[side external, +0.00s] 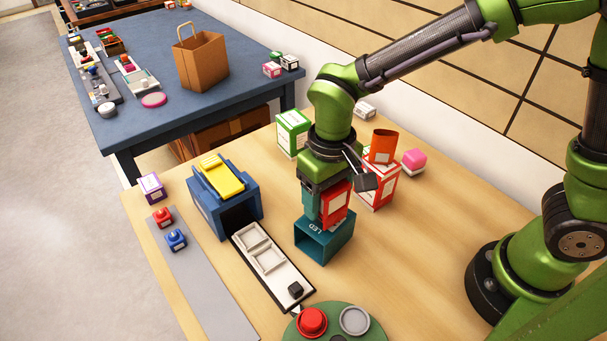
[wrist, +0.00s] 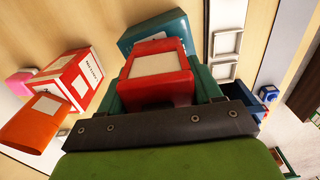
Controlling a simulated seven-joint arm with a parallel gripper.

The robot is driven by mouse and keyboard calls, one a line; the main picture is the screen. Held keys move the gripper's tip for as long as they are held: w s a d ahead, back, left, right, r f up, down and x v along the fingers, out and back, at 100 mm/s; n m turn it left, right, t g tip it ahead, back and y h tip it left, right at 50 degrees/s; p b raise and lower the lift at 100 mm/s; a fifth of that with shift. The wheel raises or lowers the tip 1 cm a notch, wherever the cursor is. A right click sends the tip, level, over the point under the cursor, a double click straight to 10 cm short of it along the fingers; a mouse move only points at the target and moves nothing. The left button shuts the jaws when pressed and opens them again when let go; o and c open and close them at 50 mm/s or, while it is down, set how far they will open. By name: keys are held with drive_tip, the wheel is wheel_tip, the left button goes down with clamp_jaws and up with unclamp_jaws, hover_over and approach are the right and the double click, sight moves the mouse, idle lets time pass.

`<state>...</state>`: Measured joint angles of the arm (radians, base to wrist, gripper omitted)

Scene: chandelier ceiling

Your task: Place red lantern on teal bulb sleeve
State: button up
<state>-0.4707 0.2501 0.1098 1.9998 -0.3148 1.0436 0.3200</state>
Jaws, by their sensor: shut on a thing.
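The red lantern (side external: 336,203), a small red block with a pale panel, is held upright between the fingers of my gripper (side external: 322,208). In the wrist view the lantern (wrist: 156,64) fills the space between the dark green fingers. The teal bulb sleeve (side external: 318,250), an open-ended box marked LED, stands on the wooden table directly under the lantern. The sleeve (wrist: 150,28) also shows just beyond the lantern in the wrist view. The lantern's bottom is at or just above the sleeve's top; I cannot tell whether they touch.
A red-and-white box (side external: 378,188) with an orange sleeve (side external: 382,146) on it stands close to the right. A blue box (side external: 225,212) with a yellow top and a black-edged tray (side external: 268,262) lie to the left. A round green base (side external: 335,328) with a red button is in front.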

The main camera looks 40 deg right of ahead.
drive_tip(key=o, duration=1.4)
drive_tip(key=shift+f, duration=0.1)
wheel_tip(320, 180, up, 11)
drive_tip(key=shift+r, duration=0.5)
drive_tip(key=shift+d+r, duration=0.3)
drive_tip(key=s+d+m+t, duration=0.1)
drive_tip(key=s+d+t, duration=0.1)
drive_tip(key=d, duration=0.3)
drive_tip(key=s+d+r+m+t+y, duration=0.1)
drive_tip(key=s+d+t, duration=0.1)
drive_tip(key=d, duration=0.3)
drive_tip(key=s+d+m+t+y, duration=0.1)
drive_tip(key=s+d+m+t, duration=0.1)
drive_tip(key=d, duration=0.3)
drive_tip(key=shift+s+d+r+t, duration=0.15)
drive_tip(key=shift+s+d+t, duration=0.25)
drive_tip(key=shift+t, duration=0.2)
drive_tip(key=shift+a, duration=0.1)
